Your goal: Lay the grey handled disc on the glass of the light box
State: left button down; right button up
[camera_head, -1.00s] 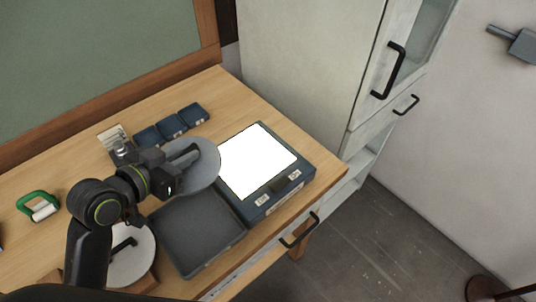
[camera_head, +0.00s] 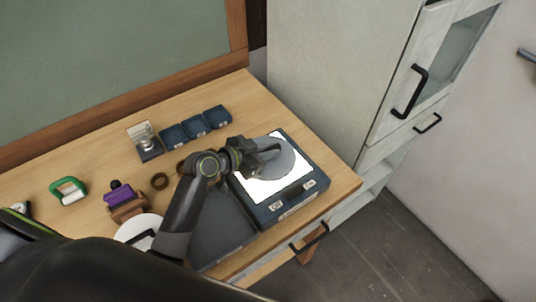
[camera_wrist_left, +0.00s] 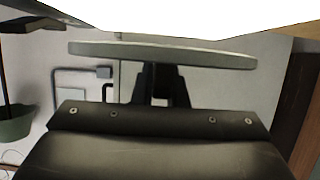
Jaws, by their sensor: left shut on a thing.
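My left gripper (camera_head: 266,153) is shut on the disc's dark handle. In the left wrist view the disc (camera_wrist_left: 160,54) shows edge-on, roughly level with the glass (camera_wrist_left: 190,18). A narrow gap seems to show between them at the sides, but I cannot tell whether they touch in the middle. My right gripper is not in view.
A dark open tray (camera_head: 222,235) lies left of the light box. A white handled disc (camera_head: 134,226) is partly hidden by my arm. Small blue bins (camera_head: 196,126), a purple item (camera_head: 118,196) and a green-handled item (camera_head: 68,190) stand farther back. A cabinet (camera_head: 325,70) rises behind.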

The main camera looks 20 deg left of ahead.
pick_arm(q)
notch_tip(320, 180, down, 2)
jog(key=shift+f, duration=0.2)
jog(key=shift+f, duration=0.2)
jog(key=c, duration=1.5)
grip_release()
jog(key=shift+o, duration=0.2)
jog(key=shift+r, duration=0.1)
jog(key=shift+r, duration=0.1)
